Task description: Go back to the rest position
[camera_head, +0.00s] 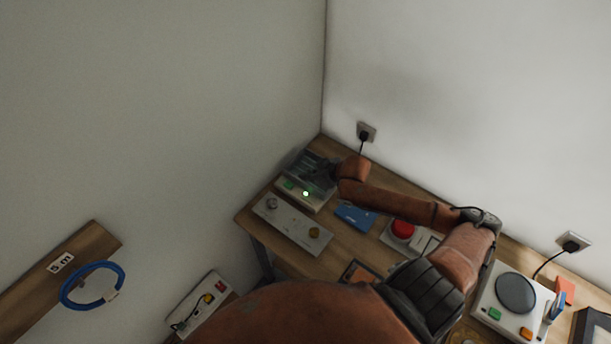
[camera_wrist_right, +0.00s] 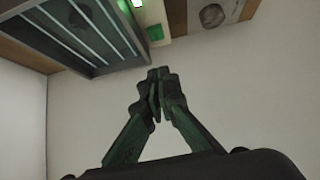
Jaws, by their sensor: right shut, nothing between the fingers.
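My right arm reaches across the workbench (camera_head: 337,240) in the head view. Its gripper (camera_head: 328,170) is at the far left corner, over or beside a grey slatted device (camera_head: 308,194) with a white front, a green button and a lit green light. In the right wrist view the right gripper (camera_wrist_right: 159,80) is shut and empty, its fingertips together. The slatted device (camera_wrist_right: 85,30) is ahead of them at the top left; I cannot tell whether they touch it. My left gripper does not show.
A grey panel with knobs (camera_head: 292,224), a blue card (camera_head: 356,215), a red button (camera_head: 403,229) and a white unit with a dark disc (camera_head: 515,293) sit on the bench. Walls close off its back. A blue cable coil (camera_head: 92,286) hangs at left.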

